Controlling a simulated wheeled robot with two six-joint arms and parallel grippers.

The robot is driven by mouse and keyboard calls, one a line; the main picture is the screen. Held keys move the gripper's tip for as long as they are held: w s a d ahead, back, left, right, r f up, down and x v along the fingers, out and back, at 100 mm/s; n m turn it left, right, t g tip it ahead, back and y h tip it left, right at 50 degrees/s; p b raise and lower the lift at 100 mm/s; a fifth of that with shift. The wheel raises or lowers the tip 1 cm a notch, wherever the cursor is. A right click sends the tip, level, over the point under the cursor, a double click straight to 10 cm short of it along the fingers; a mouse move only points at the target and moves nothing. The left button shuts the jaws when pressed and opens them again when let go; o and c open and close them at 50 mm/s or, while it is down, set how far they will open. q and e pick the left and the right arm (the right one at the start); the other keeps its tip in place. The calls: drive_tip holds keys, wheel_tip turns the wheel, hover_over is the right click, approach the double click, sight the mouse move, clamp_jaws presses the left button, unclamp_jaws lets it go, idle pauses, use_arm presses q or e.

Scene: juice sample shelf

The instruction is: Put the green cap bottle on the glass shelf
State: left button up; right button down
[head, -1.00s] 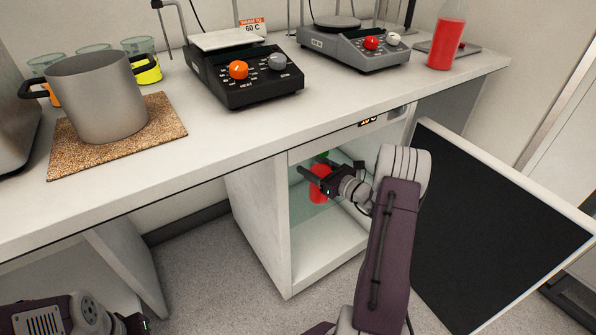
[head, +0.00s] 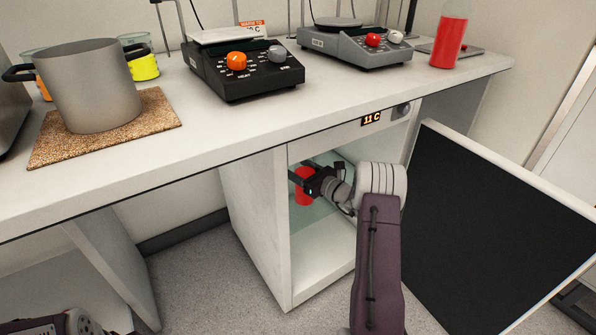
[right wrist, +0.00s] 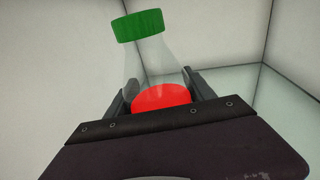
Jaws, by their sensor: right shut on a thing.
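The green cap bottle (right wrist: 147,55) is clear with red liquid low in it. In the right wrist view it stands between the fingers of my right gripper (right wrist: 160,92), which is shut on it, and looks slightly tilted. In the head view the bottle (head: 304,187) is inside the open cabinet, its cap hidden there. My right gripper (head: 306,181) reaches in from the right. The glass shelf (head: 312,216) is a pale green pane below the bottle; it also shows in the right wrist view (right wrist: 290,105). I cannot tell whether the bottle touches it.
The cabinet door (head: 490,230) stands open to the right, and the cabinet's side wall (head: 262,225) is left of the arm. On the counter above are a pot (head: 95,88), two hot plates (head: 242,70) (head: 355,45) and a flask of red liquid (head: 449,35).

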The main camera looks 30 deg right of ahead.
drive_tip(key=shift+c, duration=1.8)
unclamp_jaws()
drive_tip(key=shift+s+d+r, duration=0.1)
drive_tip(key=shift+s, duration=0.2)
drive_tip(key=p+v, duration=0.4)
drive_tip(key=v, duration=0.7)
drive_tip(key=shift+s, duration=0.25)
